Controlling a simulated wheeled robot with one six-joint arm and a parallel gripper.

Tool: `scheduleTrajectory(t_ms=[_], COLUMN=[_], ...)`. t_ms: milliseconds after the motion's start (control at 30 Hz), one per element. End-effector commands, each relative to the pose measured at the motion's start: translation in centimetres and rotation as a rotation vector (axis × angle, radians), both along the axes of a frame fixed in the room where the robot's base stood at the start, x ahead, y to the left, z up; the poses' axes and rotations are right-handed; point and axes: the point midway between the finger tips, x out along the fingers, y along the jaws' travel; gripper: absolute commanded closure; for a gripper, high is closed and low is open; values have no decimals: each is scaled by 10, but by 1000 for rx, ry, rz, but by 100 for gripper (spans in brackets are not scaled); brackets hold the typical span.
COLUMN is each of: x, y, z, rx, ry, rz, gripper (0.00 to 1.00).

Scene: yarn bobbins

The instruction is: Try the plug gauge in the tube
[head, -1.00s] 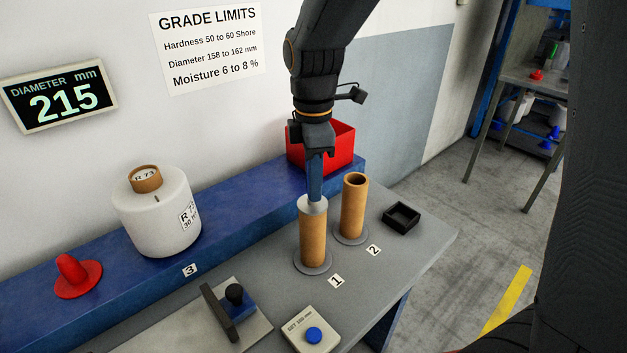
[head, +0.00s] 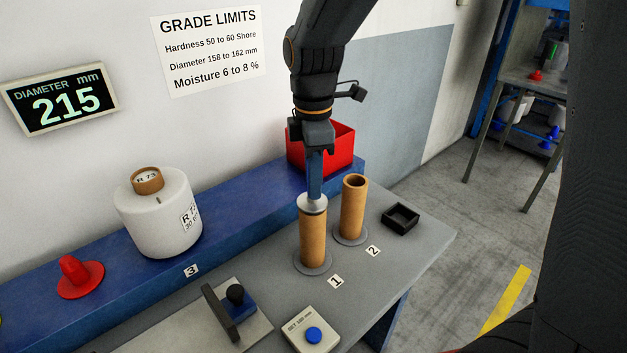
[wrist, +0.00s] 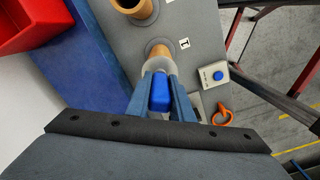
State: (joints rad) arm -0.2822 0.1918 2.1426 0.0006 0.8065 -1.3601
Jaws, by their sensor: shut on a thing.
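My gripper (head: 314,178) points straight down above the brown cardboard tube at place 1 (head: 313,238). It is shut on the plug gauge (head: 313,203), whose pale grey metal flange shows at the tube's mouth. In the wrist view the gauge's blue handle (wrist: 160,92) sits between the fingers. The gauge's lower part is hidden, so I cannot tell how deep it sits in the tube. A second brown tube (head: 353,212) stands upright at place 2 with its top open.
A red bin (head: 342,148) stands behind the tubes. A small black tray (head: 400,219) lies to the right. A white yarn bobbin (head: 158,215), a red cone (head: 78,277), a blue-button box (head: 311,333) and a dark sliding fixture (head: 232,308) occupy the left and front.

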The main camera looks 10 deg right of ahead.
Motion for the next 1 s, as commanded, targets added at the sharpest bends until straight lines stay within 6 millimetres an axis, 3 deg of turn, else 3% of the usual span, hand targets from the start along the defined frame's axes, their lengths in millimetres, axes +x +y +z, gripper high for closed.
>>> scheduleTrajectory(t_ms=[1000], x=[0], y=[0], z=[38], rx=[0], ry=[0], rz=[0], gripper=[100])
